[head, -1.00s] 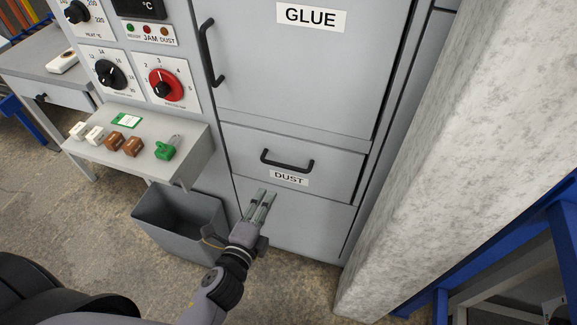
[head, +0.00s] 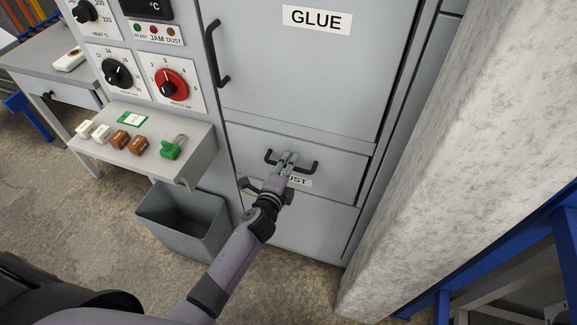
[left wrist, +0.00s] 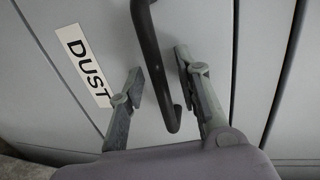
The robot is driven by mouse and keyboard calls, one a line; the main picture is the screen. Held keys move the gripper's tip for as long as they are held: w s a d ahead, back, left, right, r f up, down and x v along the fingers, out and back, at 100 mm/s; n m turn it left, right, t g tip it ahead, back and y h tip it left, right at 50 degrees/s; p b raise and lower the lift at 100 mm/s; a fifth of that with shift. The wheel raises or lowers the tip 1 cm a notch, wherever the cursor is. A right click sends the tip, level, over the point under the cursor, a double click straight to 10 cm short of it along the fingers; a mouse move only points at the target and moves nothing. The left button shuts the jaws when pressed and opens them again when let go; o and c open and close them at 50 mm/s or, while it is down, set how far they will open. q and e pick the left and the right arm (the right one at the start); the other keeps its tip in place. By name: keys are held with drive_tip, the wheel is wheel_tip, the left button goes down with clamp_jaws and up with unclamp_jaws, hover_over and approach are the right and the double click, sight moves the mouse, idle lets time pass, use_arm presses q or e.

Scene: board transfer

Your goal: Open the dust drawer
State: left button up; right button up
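The dust drawer (head: 337,178) is a grey panel low on the cabinet, and its front looks flush with the cabinet. Its black bar handle (head: 308,167) is above the white DUST label, which my gripper partly covers. My left gripper (head: 287,156) is at the handle in the head view. In the left wrist view the fingers of my left gripper (left wrist: 160,65) are apart, and the black handle (left wrist: 152,60) runs between them without visible finger contact. The DUST label (left wrist: 84,65) is left of the fingers there. My right gripper is not in view.
The glue door (head: 300,70) with its own handle is above the drawer. A shelf (head: 185,168) with small blocks and a green switch sticks out at left. A grey bin (head: 190,235) stands on the floor below it. A pale pillar (head: 440,150) stands at right.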

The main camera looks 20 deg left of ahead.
use_arm(q)
drive_tip(key=shift+c, duration=0.5)
clamp_jaws()
idle(0.4)
